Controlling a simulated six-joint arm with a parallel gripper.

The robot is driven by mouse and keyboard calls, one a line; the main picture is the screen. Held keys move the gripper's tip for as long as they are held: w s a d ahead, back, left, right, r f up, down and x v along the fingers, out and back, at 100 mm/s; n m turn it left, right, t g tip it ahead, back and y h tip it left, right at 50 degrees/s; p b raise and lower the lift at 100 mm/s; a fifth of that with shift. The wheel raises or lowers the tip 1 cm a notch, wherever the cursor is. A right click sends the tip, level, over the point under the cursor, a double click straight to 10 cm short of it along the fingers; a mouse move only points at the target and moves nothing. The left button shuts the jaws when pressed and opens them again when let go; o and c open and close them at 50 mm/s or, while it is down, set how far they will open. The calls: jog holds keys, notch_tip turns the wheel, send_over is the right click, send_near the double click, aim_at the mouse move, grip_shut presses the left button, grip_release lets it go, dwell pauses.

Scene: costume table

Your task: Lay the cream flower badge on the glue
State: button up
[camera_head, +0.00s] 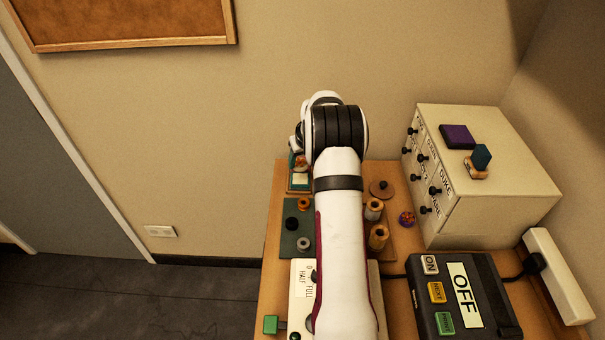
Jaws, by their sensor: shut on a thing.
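My arm reaches away from the camera over the table. My gripper (297,147) is at its far end, left of the black wrist joint and mostly hidden by it. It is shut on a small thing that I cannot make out. Small teal and orange-brown shapes show just below it, too small to tell apart. A pale square pad (299,180) lies in a wooden frame just under the gripper. I cannot tell whether glue is on it. I cannot clearly see the cream flower badge.
A dark green mat (297,243) with several small round pieces lies nearer. Thread spools (378,237) stand right of my arm. A cream drawer cabinet (475,180) stands at right, behind a black box with an OFF sign (464,295). A white labelled panel (302,291) lies near left.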

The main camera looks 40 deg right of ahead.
aim_at(302, 171)
notch_tip(302, 171, down, 5)
jog(key=shift+r, duration=0.1)
jog(key=o, duration=1.3)
jog(key=shift+f, duration=0.2)
jog(key=shift+r, duration=0.1)
